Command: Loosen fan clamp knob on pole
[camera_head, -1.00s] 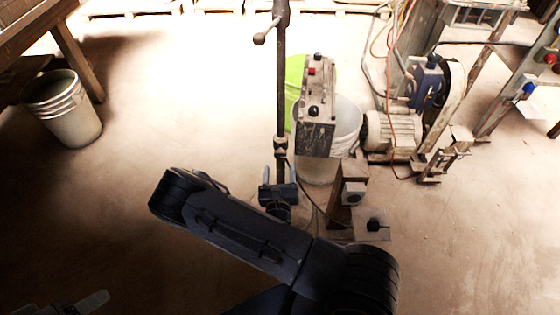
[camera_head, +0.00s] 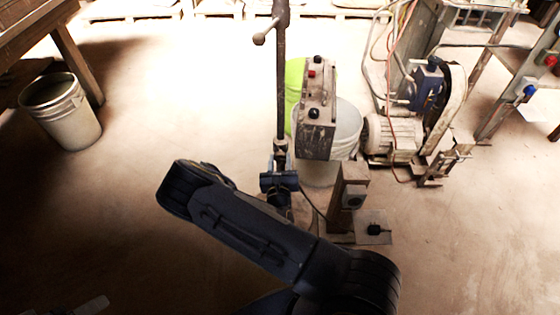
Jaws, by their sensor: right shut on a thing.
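A dark upright pole (camera_head: 281,90) stands at the centre of the head view. A lever with a ball end (camera_head: 260,39) sticks out left near its top. A small fitting, apparently the clamp knob (camera_head: 280,146), sits low on the pole. My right gripper (camera_head: 280,162) is just below this fitting with its fingers pointing up the pole and shut on it; the exact contact is small and dark. My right arm hides the pole's foot. A bit of my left gripper (camera_head: 92,306) shows at the bottom left edge, too little to judge its jaws.
A control box (camera_head: 316,125) with red and black buttons stands right of the pole, before a white bucket (camera_head: 345,125) and a green one (camera_head: 294,75). A motor (camera_head: 393,135) is farther right. A grey bucket (camera_head: 65,115) stands left. The floor between is clear.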

